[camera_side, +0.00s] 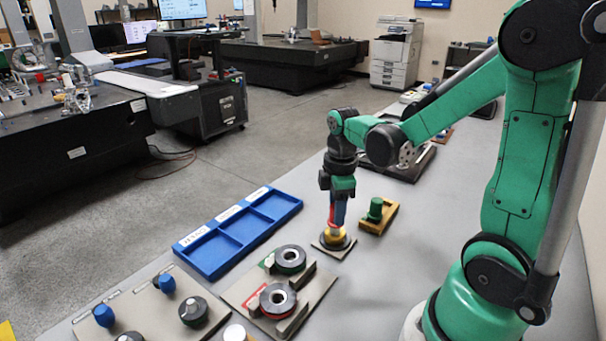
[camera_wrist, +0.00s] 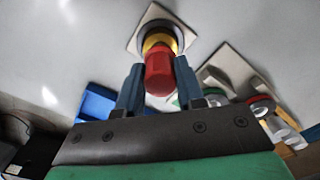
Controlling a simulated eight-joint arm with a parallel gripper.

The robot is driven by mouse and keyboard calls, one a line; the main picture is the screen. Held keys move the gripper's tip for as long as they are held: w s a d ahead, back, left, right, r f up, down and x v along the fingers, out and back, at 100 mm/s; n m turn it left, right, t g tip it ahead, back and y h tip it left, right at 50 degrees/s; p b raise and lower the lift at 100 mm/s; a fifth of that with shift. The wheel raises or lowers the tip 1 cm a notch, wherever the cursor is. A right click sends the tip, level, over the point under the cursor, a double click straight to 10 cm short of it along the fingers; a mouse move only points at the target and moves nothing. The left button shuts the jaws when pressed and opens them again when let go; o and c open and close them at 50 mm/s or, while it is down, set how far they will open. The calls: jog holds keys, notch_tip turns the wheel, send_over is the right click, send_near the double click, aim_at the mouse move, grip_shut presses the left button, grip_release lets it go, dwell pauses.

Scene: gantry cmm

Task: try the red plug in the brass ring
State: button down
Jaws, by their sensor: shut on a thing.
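The red plug (camera_wrist: 158,75) is between the blue fingers of my gripper (camera_wrist: 158,82) in the wrist view. A little of its red shows beside the fingers in the side view (camera_side: 332,214). The brass ring (camera_side: 335,239) sits on a dark base on a small square plate (camera_side: 325,249). It also shows in the wrist view (camera_wrist: 152,43), partly covered by the plug. My gripper (camera_side: 336,224) is shut on the plug, right over the ring. The plug's lower end meets the ring's opening; how deep it sits is hidden.
A green plug (camera_side: 375,208) stands in a yellow block (camera_side: 371,227) right of the ring. A blue tray (camera_side: 216,265) with labelled compartments lies left. Nearer are two dark ring gauges (camera_side: 291,258) (camera_side: 268,307) on a plate and a board with blue-knobbed gauges (camera_side: 103,316).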

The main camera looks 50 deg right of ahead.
dwell(0.7)
jog(key=shift+r, duration=2.55)
